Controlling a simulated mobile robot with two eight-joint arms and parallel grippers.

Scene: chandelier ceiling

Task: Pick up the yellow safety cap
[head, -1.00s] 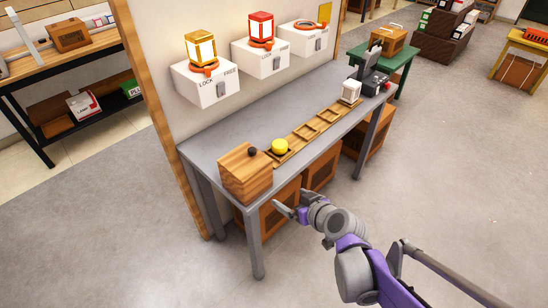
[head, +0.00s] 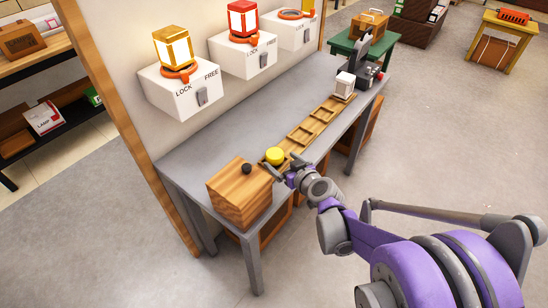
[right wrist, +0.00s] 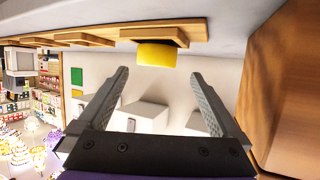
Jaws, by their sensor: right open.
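The yellow safety cap (head: 275,155) sits at the near end of a wooden compartment tray (head: 300,135) on the grey table, just beyond a wooden box. My right gripper (head: 287,168) is open and empty, close in front of the cap on its near right side. In the right wrist view, which appears upside down, the yellow cap (right wrist: 157,54) is ahead of and between the two spread fingers (right wrist: 158,90), apart from them. My left gripper is not in view.
A wooden box (head: 238,194) with a dark knob stands close left of the cap. A white block (head: 344,84) is at the tray's far end.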

